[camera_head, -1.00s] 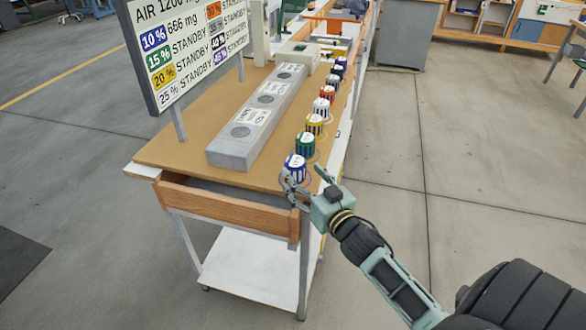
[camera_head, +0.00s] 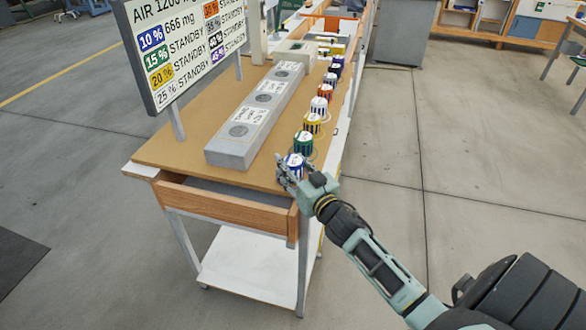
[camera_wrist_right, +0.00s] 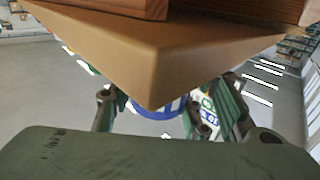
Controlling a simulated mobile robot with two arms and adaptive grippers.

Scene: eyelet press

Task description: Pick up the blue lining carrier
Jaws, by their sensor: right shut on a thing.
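The blue lining carrier (camera_head: 296,159) is a small white cylinder with blue stripes, at the near end of a row along the bench's right edge. My right gripper (camera_head: 287,172) has its fingers around the carrier's lower part and is shut on it. The fingers hide that part, so I cannot tell whether its base touches the bench. In the right wrist view, part of the blue carrier (camera_wrist_right: 168,107) shows between the fingers, behind the bench corner. My left gripper is not in view.
A green carrier (camera_head: 303,143) stands just behind, then yellow (camera_head: 312,122), white and other carriers. A long grey block (camera_head: 243,147) lies to the left on the brown bench top (camera_head: 165,150). A sign board (camera_head: 185,50) stands at the left.

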